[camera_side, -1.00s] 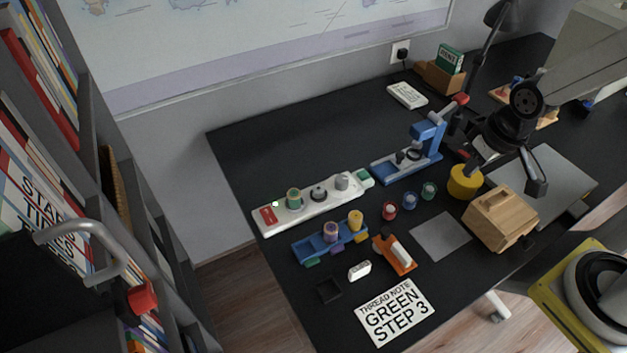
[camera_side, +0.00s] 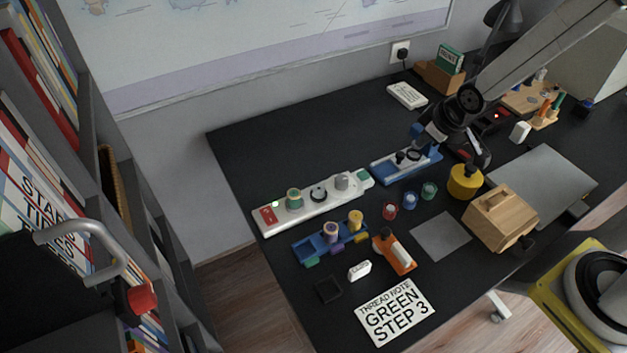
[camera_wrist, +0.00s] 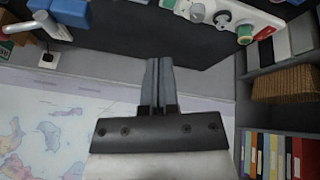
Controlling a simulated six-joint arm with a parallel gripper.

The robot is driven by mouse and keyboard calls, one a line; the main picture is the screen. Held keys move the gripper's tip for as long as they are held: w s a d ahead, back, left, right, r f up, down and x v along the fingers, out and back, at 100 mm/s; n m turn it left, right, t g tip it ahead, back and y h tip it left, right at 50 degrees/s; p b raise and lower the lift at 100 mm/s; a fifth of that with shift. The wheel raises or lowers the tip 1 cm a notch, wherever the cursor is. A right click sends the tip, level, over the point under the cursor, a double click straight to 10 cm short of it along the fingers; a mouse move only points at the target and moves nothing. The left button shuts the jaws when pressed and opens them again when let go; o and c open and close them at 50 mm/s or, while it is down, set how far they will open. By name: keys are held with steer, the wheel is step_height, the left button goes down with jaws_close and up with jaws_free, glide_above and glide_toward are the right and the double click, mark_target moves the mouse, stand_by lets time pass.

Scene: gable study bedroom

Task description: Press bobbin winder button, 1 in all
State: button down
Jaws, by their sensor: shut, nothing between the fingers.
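A long white device (camera_side: 330,205), which looks like the bobbin winder, lies on the black desk. From left to right it carries a red patch (camera_side: 267,214), a small lit green light, a green spool (camera_side: 294,199), a black dial, a grey knob (camera_side: 342,182) and a green pad (camera_side: 363,175). I cannot tell which part is the button. In the wrist view part of the white device (camera_wrist: 219,12) shows at the top. My gripper (camera_side: 418,132) is right of the device, raised above the desk by the blue press. Its fingers (camera_wrist: 159,62) are shut and empty.
A blue spool rack (camera_side: 318,243), small spools, a yellow pot (camera_side: 465,182) and a wooden box (camera_side: 500,216) stand in front. The back left of the desk is clear.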

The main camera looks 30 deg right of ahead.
mark_target(366, 175)
steer(key=w+a+f+n+t+y, duration=0.2)
steer(key=w+f+n+t, duration=0.1)
steer(key=w+f+n, duration=0.4)
steer(key=shift+w+a+f+t, duration=0.25)
steer(key=shift+w+f, duration=1.2)
steer(key=shift+w, duration=1.7)
steer(key=shift+d, duration=0.1)
steer(key=shift+f, duration=0.1)
steer(key=shift+f, duration=4.3)
steer(key=shift+f, duration=0.9)
steer(key=shift+r, duration=0.25)
steer(key=shift+s+r, duration=0.1)
steer(key=shift+r, duration=0.5)
